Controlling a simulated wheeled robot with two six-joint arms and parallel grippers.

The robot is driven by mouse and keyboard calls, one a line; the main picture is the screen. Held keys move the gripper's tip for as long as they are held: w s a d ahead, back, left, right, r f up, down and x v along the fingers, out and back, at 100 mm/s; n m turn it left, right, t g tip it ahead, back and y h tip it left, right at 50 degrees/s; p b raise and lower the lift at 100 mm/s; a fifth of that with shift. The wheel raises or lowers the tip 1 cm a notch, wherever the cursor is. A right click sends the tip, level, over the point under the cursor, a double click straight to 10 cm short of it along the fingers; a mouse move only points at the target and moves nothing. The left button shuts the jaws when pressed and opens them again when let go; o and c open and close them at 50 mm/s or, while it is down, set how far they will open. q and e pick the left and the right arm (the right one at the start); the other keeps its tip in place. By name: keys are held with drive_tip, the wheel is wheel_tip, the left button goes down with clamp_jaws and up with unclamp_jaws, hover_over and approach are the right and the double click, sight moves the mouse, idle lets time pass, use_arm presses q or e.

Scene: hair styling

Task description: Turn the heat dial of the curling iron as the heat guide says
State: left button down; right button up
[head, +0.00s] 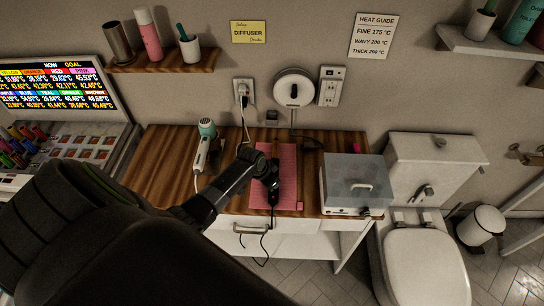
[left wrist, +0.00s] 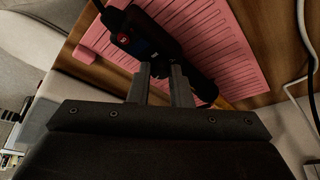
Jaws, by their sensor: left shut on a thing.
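The black curling iron (head: 273,190) lies on the pink ribbed mat (head: 288,165) on the wooden counter. My left gripper (head: 258,172) reaches it from the left. In the left wrist view, the iron (left wrist: 150,28) has a small red light or display and a bluish patch on its body. The left gripper's fingers (left wrist: 164,75) are shut on the iron's body; the dial itself is hard to make out. The heat guide (head: 372,36) on the wall reads fine 175 °C, wavy 200 °C, thick 200 °C. My right gripper is not in view.
A hair dryer (head: 204,145) lies left of the mat. A clear-lidded box (head: 353,185) stands to the right. The iron's cord hangs over the counter's front edge. A yellow note (head: 248,32) reads diffuser. Bare wood (head: 160,165) shows at the counter's left.

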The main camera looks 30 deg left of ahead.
use_arm(q)
drive_tip(key=m+b, duration=0.1)
drive_tip(key=m+h+b, duration=0.1)
drive_tip(key=m, duration=0.1)
drive_tip(key=shift+w+a+f+m+g, duration=0.15)
drive_tip(key=shift+a+m+g, duration=0.05)
drive_tip(key=shift+m+g, duration=0.1)
drive_tip(key=shift+w+a+m+g+h+b, duration=0.1)
drive_tip(key=shift+m+g+h+b, duration=0.25)
drive_tip(key=shift+m+b, duration=0.6)
drive_tip(key=shift+m+g+h+b, duration=0.3)
drive_tip(key=shift+m+b, duration=0.35)
drive_tip(key=shift+m, duration=0.6)
drive_tip(key=c, duration=1.3)
unclamp_jaws()
drive_tip(key=shift+b+v, duration=1.45)
drive_tip(key=shift+v, duration=7.4)
drive_tip(key=shift+w, duration=0.2)
